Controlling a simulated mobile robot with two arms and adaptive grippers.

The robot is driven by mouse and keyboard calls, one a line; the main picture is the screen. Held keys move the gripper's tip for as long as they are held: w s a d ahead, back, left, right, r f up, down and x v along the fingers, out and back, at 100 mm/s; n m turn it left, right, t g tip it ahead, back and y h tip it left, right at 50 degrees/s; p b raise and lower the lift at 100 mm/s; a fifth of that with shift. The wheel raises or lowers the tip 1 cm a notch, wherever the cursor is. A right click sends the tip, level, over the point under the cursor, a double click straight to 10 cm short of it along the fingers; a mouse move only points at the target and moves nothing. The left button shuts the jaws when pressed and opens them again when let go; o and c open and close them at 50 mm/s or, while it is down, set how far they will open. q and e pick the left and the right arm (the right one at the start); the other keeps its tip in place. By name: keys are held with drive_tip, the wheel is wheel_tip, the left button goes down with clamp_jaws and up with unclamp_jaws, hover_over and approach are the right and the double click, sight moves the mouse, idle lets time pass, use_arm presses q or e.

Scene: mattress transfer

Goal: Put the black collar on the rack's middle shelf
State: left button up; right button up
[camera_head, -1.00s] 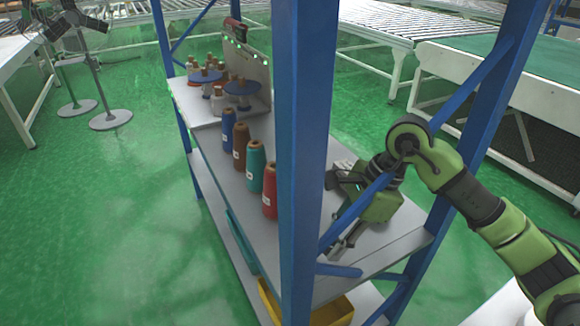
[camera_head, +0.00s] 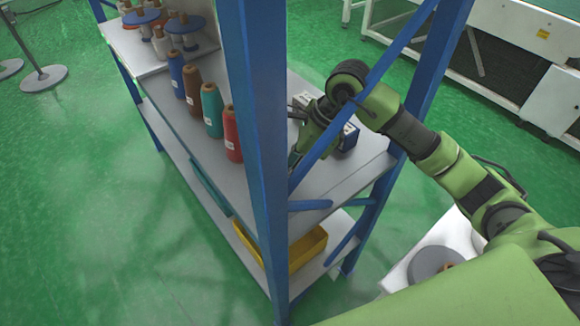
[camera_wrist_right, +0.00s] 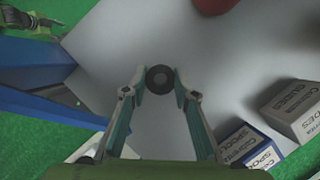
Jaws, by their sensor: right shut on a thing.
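My right gripper (camera_wrist_right: 161,82) is shut on the black collar (camera_wrist_right: 162,79), a small dark ring with a central hole held between its fingertips. In the wrist view the collar is over the grey shelf surface (camera_wrist_right: 225,60); I cannot tell whether it touches it. In the head view my right arm reaches from the right into the rack (camera_head: 262,130), over its middle shelf (camera_head: 350,180). The right gripper's tips and the collar are hidden there behind the blue brace and post.
Red (camera_head: 231,135), teal (camera_head: 212,110), brown and blue thread cones stand along the shelf's left edge. Small boxes (camera_wrist_right: 245,147) lie right of the gripper in the wrist view. A yellow bin (camera_head: 308,248) sits on the lower shelf. Blue posts and braces frame the opening.

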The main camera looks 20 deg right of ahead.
drive_tip(key=shift+f, duration=0.45)
drive_tip(key=shift+f, duration=0.15)
drive_tip(key=o, duration=1.1)
drive_tip(key=b+v, duration=0.1)
drive_tip(key=v, duration=1.1)
drive_tip(key=shift+s, duration=0.1)
